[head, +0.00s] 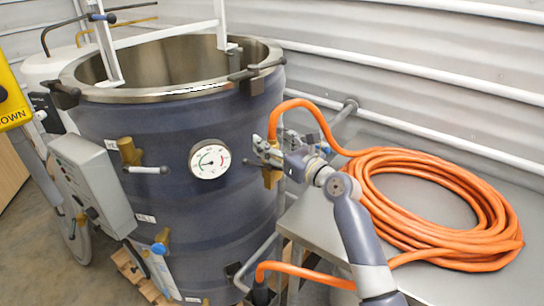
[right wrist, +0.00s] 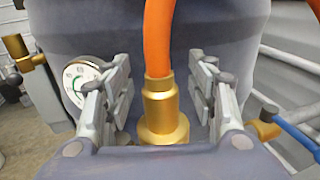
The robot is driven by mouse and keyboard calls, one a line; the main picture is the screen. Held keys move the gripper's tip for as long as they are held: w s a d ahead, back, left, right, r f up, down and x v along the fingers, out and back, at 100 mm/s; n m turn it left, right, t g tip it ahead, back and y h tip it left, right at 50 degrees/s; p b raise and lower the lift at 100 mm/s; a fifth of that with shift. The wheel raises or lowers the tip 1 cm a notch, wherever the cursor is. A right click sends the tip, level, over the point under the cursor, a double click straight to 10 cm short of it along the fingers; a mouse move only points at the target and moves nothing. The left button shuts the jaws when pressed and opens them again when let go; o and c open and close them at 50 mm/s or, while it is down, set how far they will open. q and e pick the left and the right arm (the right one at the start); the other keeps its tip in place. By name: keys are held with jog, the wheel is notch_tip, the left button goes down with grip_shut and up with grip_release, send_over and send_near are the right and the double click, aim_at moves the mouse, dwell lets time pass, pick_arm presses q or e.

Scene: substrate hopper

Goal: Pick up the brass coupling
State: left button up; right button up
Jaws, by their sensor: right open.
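The brass coupling (right wrist: 161,112) is on the end of the orange hose, upright between the fingers of my right gripper (right wrist: 160,100) in the right wrist view. The fingers stand open on both sides with a gap to the brass. In the head view the right gripper (head: 272,155) is at the hopper's right side, and the brass coupling (head: 271,178) shows partly behind its fingers. The lower end of the coupling is hidden by the gripper body in the right wrist view. My left gripper is not in view.
The dark hopper (head: 150,210) with a round dial gauge (head: 210,159) stands close to the gripper. A coiled orange hose (head: 440,235) lies on a grey surface at right. A grey control box (head: 92,185) and a brass valve (head: 129,151) sit on the hopper's left side.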

jog(key=shift+c, duration=0.4)
grip_shut()
jog(key=shift+r, duration=0.1)
